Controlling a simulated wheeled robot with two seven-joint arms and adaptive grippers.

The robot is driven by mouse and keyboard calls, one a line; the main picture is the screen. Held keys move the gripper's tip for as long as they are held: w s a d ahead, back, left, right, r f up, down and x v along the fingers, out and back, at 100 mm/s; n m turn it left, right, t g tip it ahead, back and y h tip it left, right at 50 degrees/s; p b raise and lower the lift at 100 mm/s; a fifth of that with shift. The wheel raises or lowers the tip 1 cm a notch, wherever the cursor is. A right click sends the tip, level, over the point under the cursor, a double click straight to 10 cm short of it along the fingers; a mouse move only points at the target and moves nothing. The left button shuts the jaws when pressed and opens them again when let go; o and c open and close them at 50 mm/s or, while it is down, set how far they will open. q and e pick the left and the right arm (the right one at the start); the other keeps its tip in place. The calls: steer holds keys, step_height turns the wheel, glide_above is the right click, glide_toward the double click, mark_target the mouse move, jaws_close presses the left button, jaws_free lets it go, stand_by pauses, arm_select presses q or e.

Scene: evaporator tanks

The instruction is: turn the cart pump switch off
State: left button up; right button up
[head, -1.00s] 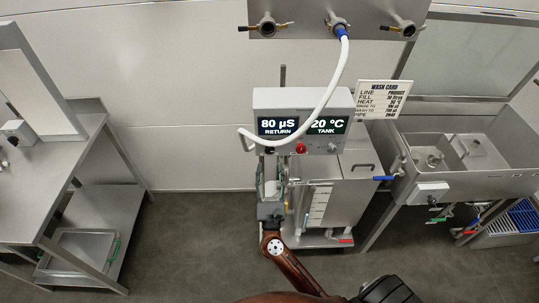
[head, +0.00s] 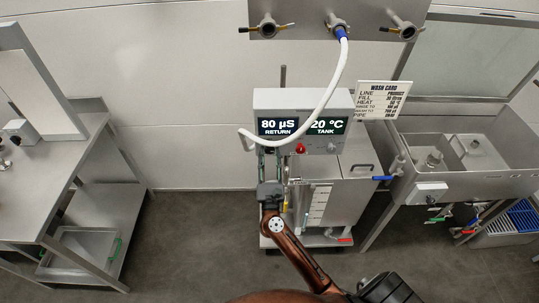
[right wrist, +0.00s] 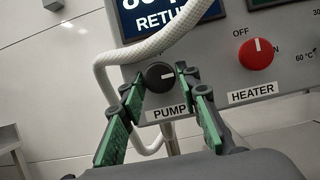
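The cart's control box (head: 345,98) carries the black pump switch (right wrist: 160,76), a round knob above the PUMP label (right wrist: 169,112). Its white pointer line points to the right; the hose and fingers hide any OFF or ON marks around it. My right gripper (head: 270,152) is raised to the front of the box, below the RETURN display. In the right wrist view its green-padded fingers (right wrist: 162,92) are apart, one on each side of the knob's lower part. I cannot tell whether they touch it. My left gripper is not in view.
The red heater knob (right wrist: 257,54) sits right of the pump switch. A white hose (head: 322,100) hangs across the box and passes close to the fingers. A sink (head: 480,185) stands right, a steel table (head: 50,165) left. Open floor (head: 180,240) lies between table and cart.

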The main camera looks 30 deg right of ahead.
steer(key=c, duration=0.7)
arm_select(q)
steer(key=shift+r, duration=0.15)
